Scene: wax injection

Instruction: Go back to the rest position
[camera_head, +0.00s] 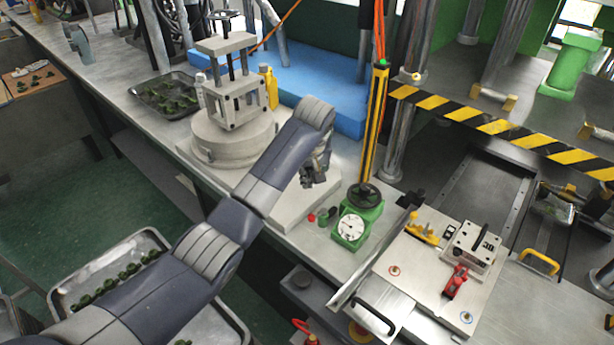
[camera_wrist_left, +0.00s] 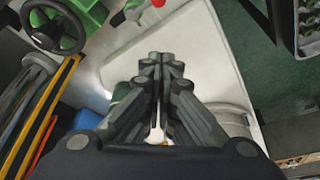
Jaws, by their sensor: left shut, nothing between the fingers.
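My left arm comes in from the lower left in the head view, and my left gripper (camera_head: 313,178) hangs over the grey workbench (camera_head: 330,248), right of the round grey press base. In the left wrist view my left gripper (camera_wrist_left: 160,62) points at the pale bench plate, with its dark fingers together and nothing between them. My right gripper is not in view.
A green dial gauge (camera_head: 350,228) and a yellow-black post (camera_head: 374,130) stand close right of my left gripper. A clamp press (camera_head: 232,85) is left of it. A tray of green parts (camera_head: 165,98) and a metal mould plate (camera_head: 420,270) lie on the bench.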

